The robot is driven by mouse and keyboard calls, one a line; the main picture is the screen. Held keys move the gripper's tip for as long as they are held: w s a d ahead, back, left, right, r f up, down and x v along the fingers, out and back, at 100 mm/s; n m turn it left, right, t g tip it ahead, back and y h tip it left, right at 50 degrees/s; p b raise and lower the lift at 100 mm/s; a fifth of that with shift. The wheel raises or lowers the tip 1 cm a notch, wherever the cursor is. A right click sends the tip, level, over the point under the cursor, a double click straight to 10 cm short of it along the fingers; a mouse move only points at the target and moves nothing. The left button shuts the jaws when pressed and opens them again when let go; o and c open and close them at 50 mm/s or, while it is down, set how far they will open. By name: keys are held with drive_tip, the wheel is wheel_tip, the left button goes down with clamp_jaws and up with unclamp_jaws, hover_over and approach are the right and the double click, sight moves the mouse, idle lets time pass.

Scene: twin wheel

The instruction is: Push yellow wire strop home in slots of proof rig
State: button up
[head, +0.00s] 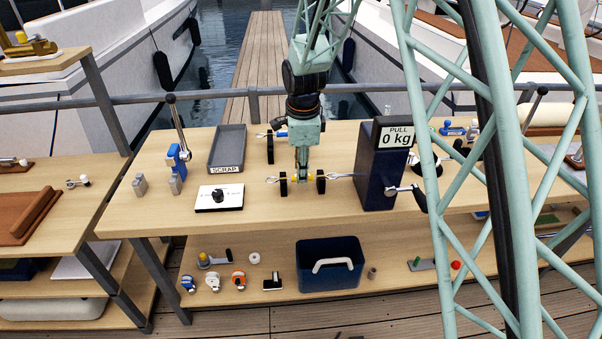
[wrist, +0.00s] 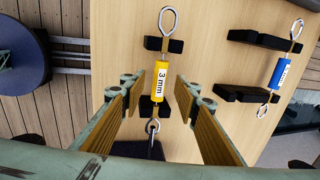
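The yellow wire strop (wrist: 162,84), its sleeve marked "3 mm", lies across two black slotted blocks (wrist: 163,44) in the wrist view. One wire eye sticks out beyond the far block. The other eye meets a metal hook near the lower block. How deep the wire sits in the slots I cannot tell. In the head view the strop (head: 302,179) shows low between the blocks (head: 283,186), left of the dark proof rig box (head: 376,168) reading "PULL 0 kg". My gripper (wrist: 157,88) is open, its fingers on either side of the sleeve with gaps; it (head: 302,166) is directly above the strop.
A blue strop (wrist: 278,73) lies across other black blocks to the right in the wrist view. A scrap tray (head: 228,148), a white box with a black knob (head: 219,198) and a blue clamp (head: 178,160) stand left on the bench. A crank handle (head: 408,191) sticks out of the rig.

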wheel_tip(320, 180, up, 10)
drive_tip(key=s, duration=0.2)
drive_tip(key=shift+f, duration=0.15)
drive_tip(key=shift+d, duration=0.15)
idle(0.9)
drive_tip(key=s+d+r+n, duration=0.4)
drive_tip(key=s+d+r, duration=0.3)
drive_tip(key=s+r, duration=0.3)
drive_tip(key=s+d+r+n, duration=0.4)
drive_tip(key=s+d+r, duration=0.4)
drive_tip(key=s, duration=0.4)
drive_tip(key=s+d+n+t, duration=0.1)
drive_tip(key=s+d+n, duration=0.2)
drive_tip(key=s, duration=1)
drive_tip(key=s+d+n, duration=0.3)
drive_tip(key=s+n, duration=0.2)
drive_tip(key=s, duration=0.8)
drive_tip(key=shift+s+d+r+n+t, duration=0.25)
drive_tip(key=shift+d+r+n+t, duration=0.1)
drive_tip(key=shift+r+n+t, duration=0.1)
drive_tip(key=shift+r, duration=0.2)
